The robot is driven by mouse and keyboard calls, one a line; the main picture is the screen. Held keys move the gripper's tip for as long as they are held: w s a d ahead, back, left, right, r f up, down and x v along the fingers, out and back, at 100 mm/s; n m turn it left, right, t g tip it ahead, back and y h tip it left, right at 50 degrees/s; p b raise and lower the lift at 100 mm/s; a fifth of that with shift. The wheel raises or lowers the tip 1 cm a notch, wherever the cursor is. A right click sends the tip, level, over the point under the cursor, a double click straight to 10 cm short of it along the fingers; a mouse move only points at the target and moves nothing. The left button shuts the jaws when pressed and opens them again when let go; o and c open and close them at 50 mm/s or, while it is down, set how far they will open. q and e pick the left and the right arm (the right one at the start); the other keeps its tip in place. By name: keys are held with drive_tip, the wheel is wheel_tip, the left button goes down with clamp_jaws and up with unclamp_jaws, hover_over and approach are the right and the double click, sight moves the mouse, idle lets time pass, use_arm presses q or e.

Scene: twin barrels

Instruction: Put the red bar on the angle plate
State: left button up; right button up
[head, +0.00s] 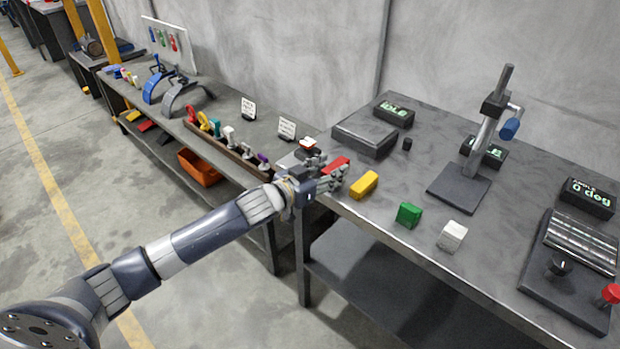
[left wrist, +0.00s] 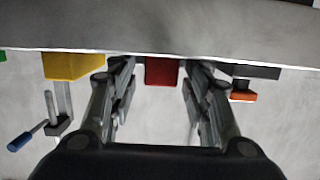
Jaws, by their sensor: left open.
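The red bar (head: 336,164) lies near the left front part of the workbench, partly hidden by my left gripper (head: 332,180). In the left wrist view the red bar (left wrist: 161,70) shows between the two spread fingers of my left gripper (left wrist: 160,88), which is open and empty. I cannot tell whether a finger touches the bar. The angle plate, a dark base with a ribbed grey plate (head: 570,243), stands at the right of the bench, with a display (head: 588,198) reading 0 deg behind it. My right gripper is not in view.
A yellow block (head: 364,185), a green block (head: 409,215) and a white block (head: 453,236) lie along the bench front. A clamp stand (head: 478,150) and a dark flat box (head: 364,133) stand behind. A black knob (head: 559,265) and a red knob (head: 609,294) flank the plate's front.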

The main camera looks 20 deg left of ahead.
use_arm(q)
drive_tip(key=p+v, duration=0.5)
drive_tip(key=v, duration=0.4)
drive_tip(key=shift+s+d+r, duration=0.15)
drive_tip(key=shift+s+d, duration=0.05)
drive_tip(key=shift+s, duration=0.05)
